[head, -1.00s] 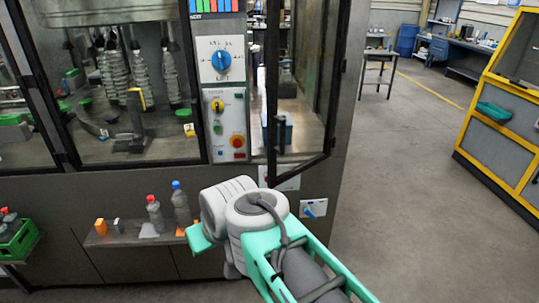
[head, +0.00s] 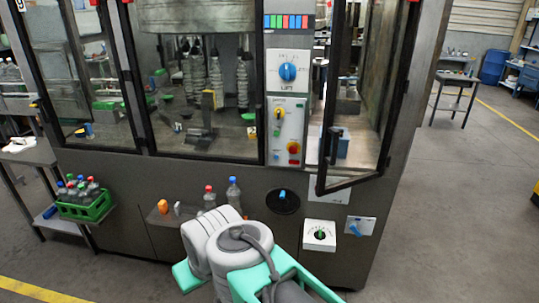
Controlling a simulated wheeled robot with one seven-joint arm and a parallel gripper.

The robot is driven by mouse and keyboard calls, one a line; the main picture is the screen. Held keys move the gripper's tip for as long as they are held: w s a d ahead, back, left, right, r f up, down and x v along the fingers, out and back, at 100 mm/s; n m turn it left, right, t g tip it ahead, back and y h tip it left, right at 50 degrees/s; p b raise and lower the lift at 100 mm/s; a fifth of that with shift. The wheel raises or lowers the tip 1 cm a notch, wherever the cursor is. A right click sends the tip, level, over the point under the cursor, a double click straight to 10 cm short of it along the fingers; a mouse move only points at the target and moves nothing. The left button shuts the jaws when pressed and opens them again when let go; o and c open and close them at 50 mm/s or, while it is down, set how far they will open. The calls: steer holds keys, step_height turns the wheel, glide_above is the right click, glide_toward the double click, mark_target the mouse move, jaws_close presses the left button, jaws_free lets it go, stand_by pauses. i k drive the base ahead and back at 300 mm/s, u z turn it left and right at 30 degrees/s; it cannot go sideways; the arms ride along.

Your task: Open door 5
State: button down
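A dark-framed glass door (head: 398,100) at the right end of the labelling machine's front stands ajar. Its handle-side edge is swung out toward me, and a black handle (head: 335,145) shows on it. Closed-looking glass doors (head: 138,85) lie further left across the front. I can read no door number, so I cannot tell which one is door 5. My gripper is not in view.
A control panel (head: 287,115) with a blue knob sits left of the ajar door. Below are a round blue-knobbed switch (head: 283,201) and a white box (head: 320,236). Bottles stand on a low ledge (head: 160,216). A green bottle crate (head: 88,208) is at left. Floor is clear at right.

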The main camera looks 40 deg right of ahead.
mark_target(401, 86)
steer(key=u, duration=0.25)
steer(key=i, duration=0.95)
steer(key=z, duration=0.35)
